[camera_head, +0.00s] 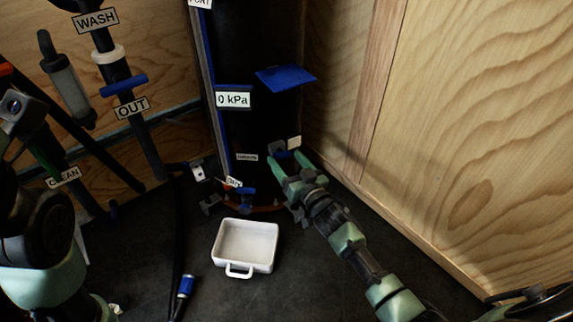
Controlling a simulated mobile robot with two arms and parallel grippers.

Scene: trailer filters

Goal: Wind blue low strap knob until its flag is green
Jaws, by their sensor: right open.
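A tall black cylinder (262,60) stands in the corner. A small blue part (284,155), possibly the blue low strap knob, shows at its lower right, partly hidden by my right gripper. A small pale tag (294,142) sits just above it; I see no green on it. My right gripper (289,161) is open, its green fingers spread at the blue part. I cannot tell whether they touch it. My left arm shows at the left edge, but I cannot make out its gripper.
A white tray (229,271) with a handle lies on the dark floor. A blue drain handle (246,194) is at the cylinder's foot. A blue plate (286,76) juts out above. Pipes with an OUT label (132,107) stand left. A wooden wall (470,130) closes the right side.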

